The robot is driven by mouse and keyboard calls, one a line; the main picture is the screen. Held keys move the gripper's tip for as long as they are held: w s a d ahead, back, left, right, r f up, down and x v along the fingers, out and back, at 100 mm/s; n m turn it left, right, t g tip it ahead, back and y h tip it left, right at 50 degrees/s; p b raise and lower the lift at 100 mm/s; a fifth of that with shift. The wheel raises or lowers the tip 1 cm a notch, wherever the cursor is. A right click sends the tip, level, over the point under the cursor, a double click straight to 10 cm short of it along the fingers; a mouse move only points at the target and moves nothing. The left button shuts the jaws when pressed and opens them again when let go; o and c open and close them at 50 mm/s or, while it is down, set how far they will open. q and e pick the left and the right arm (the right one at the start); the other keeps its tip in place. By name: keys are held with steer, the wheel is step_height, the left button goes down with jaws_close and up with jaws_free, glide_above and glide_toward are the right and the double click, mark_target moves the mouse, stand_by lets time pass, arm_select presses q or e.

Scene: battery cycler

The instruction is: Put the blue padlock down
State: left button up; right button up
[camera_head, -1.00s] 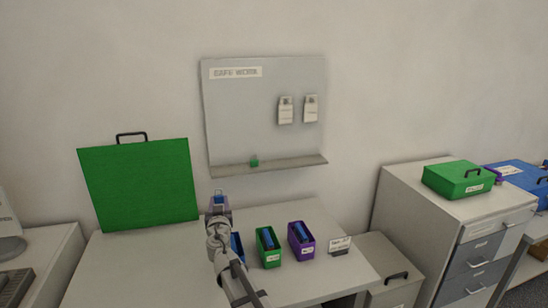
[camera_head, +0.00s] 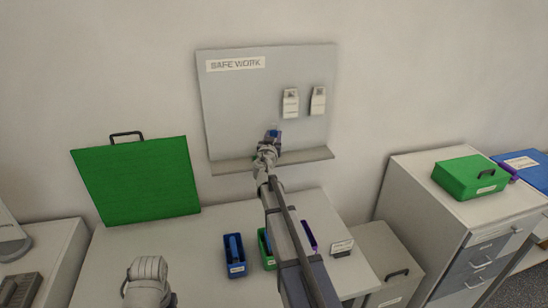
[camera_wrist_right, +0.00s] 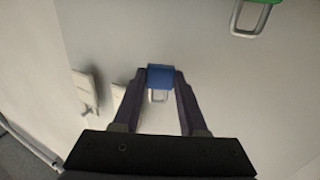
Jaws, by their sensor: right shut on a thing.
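The blue padlock (camera_head: 273,132) is between the fingers of my right gripper (camera_head: 272,138), in front of the safe work board (camera_head: 240,110) and just above its shelf (camera_head: 232,166). In the right wrist view the blue padlock (camera_wrist_right: 160,77) sits between the fingertips, its light shackle showing below the body. The right gripper is shut on it. A green padlock (camera_wrist_right: 262,2) shows at the top right of the right wrist view; in the head view my right arm mostly hides its place on the shelf.
Two white tags (camera_head: 290,103) hang on the board. A blue bin (camera_head: 235,268), a green bin (camera_head: 267,262) and a partly hidden purple bin (camera_head: 309,238) stand on the bench (camera_head: 200,232). A large green case (camera_head: 137,182) stands at the left.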

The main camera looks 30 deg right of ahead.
steer(key=shift+f+b, duration=4.9)
steer(key=shift+f, duration=0.15)
steer(key=shift+r, duration=0.1)
steer(key=o, duration=0.6)
steer(key=shift+f, duration=0.2)
steer(key=o, duration=0.5)
steer(key=shift+r, duration=0.1)
steer(key=shift+r, duration=0.25)
steer(key=v, duration=1.2)
steer(key=shift+f, duration=0.1)
